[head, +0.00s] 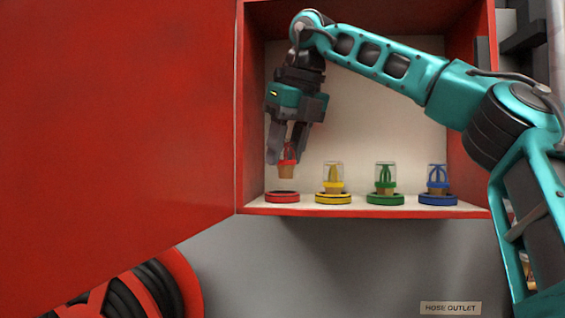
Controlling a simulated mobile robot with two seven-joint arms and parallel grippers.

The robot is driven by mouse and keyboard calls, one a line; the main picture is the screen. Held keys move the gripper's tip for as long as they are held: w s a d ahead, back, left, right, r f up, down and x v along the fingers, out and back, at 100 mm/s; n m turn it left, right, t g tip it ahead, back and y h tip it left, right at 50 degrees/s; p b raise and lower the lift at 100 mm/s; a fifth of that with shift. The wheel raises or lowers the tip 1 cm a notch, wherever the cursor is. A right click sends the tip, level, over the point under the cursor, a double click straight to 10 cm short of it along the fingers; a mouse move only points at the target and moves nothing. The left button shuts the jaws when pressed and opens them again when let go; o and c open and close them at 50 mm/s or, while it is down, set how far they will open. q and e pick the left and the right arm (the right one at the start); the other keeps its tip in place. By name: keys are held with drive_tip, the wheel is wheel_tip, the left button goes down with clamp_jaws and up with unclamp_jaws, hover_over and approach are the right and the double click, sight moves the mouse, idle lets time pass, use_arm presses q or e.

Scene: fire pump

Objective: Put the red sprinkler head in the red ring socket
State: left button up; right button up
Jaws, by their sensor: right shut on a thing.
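My right gripper (288,155) points down inside the red cabinet, shut on the red sprinkler head (287,168). The sprinkler head has a red band and a tan lower end, and hangs upright. Its upper part is partly hidden between the fingers. The red ring socket (282,197) lies on the cabinet shelf at the left end of the row. The sprinkler head is above the ring socket, with a small gap between them, slightly right of the ring's middle. My left gripper is not in view.
Yellow (333,181), green (385,181) and blue (437,182) sprinkler heads stand in matching ring sockets to the right. The open red cabinet door (115,120) fills the left. A hose reel (140,292) is below. The cabinet's left wall is close to my gripper.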

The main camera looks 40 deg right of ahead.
sight(282, 169)
drive_tip(key=shift+w, duration=0.25)
drive_tip(key=shift+w+d+f, duration=0.1)
drive_tip(key=shift+w+f, duration=0.1)
drive_tip(key=shift+f, duration=1.55)
drive_tip(key=o, duration=1.2)
drive_tip(key=shift+f, duration=0.1)
drive_tip(key=v, duration=0.5)
drive_tip(key=s+b, duration=0.1)
drive_tip(key=s, duration=0.3)
drive_tip(key=s+a+b, duration=0.1)
drive_tip(key=s, duration=0.7)
drive_tip(key=shift+a+b, duration=0.2)
drive_tip(key=shift+b, duration=0.2)
